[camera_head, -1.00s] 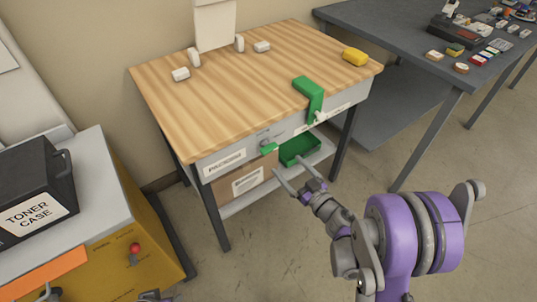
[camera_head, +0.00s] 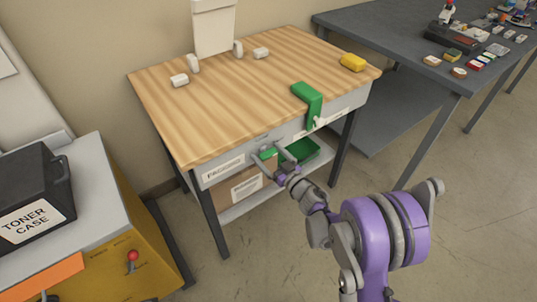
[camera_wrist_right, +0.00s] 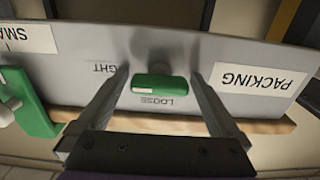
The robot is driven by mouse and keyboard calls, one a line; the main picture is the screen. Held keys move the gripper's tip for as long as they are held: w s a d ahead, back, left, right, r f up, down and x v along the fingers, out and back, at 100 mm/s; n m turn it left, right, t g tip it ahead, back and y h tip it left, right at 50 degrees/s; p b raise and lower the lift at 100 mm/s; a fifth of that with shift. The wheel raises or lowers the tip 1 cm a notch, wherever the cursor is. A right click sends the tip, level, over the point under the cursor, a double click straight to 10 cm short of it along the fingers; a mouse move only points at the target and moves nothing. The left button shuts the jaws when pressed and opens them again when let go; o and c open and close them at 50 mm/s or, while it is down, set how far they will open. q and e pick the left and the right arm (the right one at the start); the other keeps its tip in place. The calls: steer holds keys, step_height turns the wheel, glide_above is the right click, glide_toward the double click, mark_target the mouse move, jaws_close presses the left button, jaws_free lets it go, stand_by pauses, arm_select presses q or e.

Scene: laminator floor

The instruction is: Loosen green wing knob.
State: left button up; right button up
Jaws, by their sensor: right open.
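The green wing knob (camera_head: 268,154) is on the front panel of the wood-topped table. In the right wrist view the knob (camera_wrist_right: 160,88) lies crosswise between my fingers, with "LOOSE" lettering below it and part of another word, "GHT", beside it. My right gripper (camera_head: 270,157) is open, with one finger on each side of the knob; it also shows in the right wrist view (camera_wrist_right: 160,85). I see a gap between each finger and the knob. My left gripper does not show clearly enough to identify.
A green bracket (camera_head: 309,101) hangs over the table's front edge, right of the knob. A green tray (camera_head: 308,156) sits on the lower shelf beside a cardboard box (camera_head: 228,198). A yellow block (camera_head: 353,62) lies on the tabletop (camera_head: 235,105). A yellow cabinet (camera_head: 150,265) stands at left.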

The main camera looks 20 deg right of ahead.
steer(key=c, duration=1.2)
steer(key=shift+n, duration=0.4)
steer(key=n, duration=0.3)
steer(key=shift+b, duration=0.4)
steer(key=n, duration=0.4)
steer(key=shift+n+b, duration=0.3)
steer(key=n, duration=0.4)
steer(key=shift+n, duration=0.3)
steer(key=n, duration=0.4)
steer(key=shift+n, duration=0.4)
